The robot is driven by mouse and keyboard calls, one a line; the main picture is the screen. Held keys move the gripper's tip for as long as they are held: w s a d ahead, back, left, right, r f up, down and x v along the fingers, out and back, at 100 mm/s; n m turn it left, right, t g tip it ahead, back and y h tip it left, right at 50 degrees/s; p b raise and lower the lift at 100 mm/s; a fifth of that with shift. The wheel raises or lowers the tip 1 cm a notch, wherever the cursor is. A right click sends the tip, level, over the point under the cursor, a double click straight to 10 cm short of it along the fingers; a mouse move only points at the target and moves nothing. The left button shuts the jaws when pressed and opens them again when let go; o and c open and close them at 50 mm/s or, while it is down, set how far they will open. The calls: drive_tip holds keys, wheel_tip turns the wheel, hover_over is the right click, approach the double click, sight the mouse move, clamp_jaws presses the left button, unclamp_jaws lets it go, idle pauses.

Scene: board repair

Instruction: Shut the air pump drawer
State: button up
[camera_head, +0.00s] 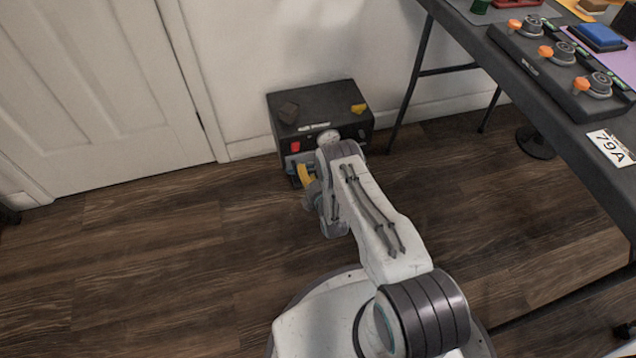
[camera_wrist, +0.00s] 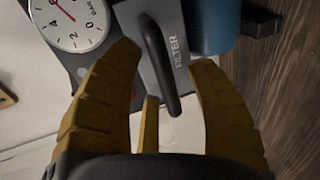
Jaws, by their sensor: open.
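The air pump is a black box (camera_head: 318,112) on the floor against the wall in the head view. In the wrist view its grey drawer front (camera_wrist: 182,68) is marked FILTER and has a dark bar handle (camera_wrist: 158,62). My gripper (camera_wrist: 165,58) is open, with its yellow fingers on either side of the handle; I cannot tell whether they touch it. In the head view my gripper (camera_head: 306,178) is low at the pump's front, and my arm hides much of that front. How far out the drawer stands is unclear.
A round gauge (camera_wrist: 68,22) and a blue cylinder (camera_wrist: 214,25) flank the drawer. A dark table (camera_head: 575,112) with knobs and boards stands right of the pump. A white door (camera_head: 90,95) is at the left. The wooden floor (camera_head: 150,270) at left is clear.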

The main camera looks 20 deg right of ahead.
drive_tip(key=v, duration=1.1)
drive_tip(key=shift+r, duration=0.1)
idle(0.4)
